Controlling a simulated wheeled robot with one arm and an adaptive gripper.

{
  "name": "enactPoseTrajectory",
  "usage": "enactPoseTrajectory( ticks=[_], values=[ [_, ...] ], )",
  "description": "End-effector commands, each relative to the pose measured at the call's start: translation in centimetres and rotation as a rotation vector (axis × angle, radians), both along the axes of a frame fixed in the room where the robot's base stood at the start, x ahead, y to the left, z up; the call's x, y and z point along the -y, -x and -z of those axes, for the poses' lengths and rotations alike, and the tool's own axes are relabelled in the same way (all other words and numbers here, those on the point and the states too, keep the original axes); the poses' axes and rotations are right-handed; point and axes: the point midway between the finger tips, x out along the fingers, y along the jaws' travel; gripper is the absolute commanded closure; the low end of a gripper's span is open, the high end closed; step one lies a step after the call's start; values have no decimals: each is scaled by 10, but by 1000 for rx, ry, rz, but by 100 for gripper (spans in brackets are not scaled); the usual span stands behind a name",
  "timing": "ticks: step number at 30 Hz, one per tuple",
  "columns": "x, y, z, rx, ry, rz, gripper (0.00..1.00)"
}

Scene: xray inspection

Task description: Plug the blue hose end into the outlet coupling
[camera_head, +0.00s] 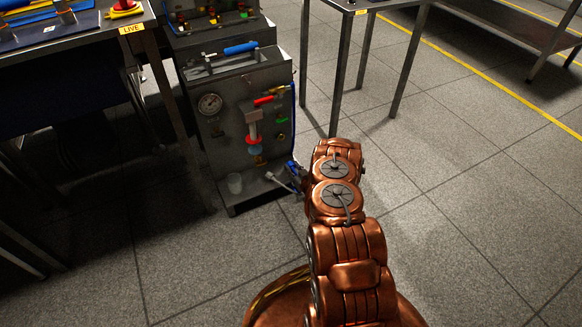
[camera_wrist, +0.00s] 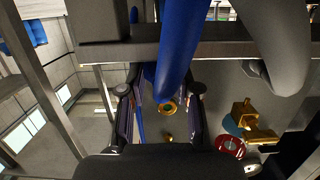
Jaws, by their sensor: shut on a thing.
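The blue hose (camera_wrist: 180,45) comes down from the top of the wrist view into the space between my gripper's fingers (camera_wrist: 164,98). My gripper is shut on it. A brass ring-shaped coupling (camera_wrist: 167,107) shows just past the hose end; I cannot tell whether they touch. In the head view my gripper (camera_head: 284,181) is low beside the right front edge of the grey panel unit (camera_head: 225,145), with some blue at it. The hose also shows along the unit's right side (camera_head: 293,100). The hose's very tip is hard to make out.
The unit's front carries a gauge (camera_head: 210,104), a red-handled valve (camera_head: 264,100) and small coloured fittings. In the wrist view a brass valve (camera_wrist: 243,114) and a red disc (camera_wrist: 230,147) are at right.

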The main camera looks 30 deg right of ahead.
Motion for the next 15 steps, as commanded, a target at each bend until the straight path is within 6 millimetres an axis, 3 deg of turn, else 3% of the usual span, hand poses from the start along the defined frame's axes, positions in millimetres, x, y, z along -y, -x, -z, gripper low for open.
enactPoseTrajectory(
  ticks=[15],
  values=[
    [0, 0, -37, 1, 0, 0, 100]
  ],
)
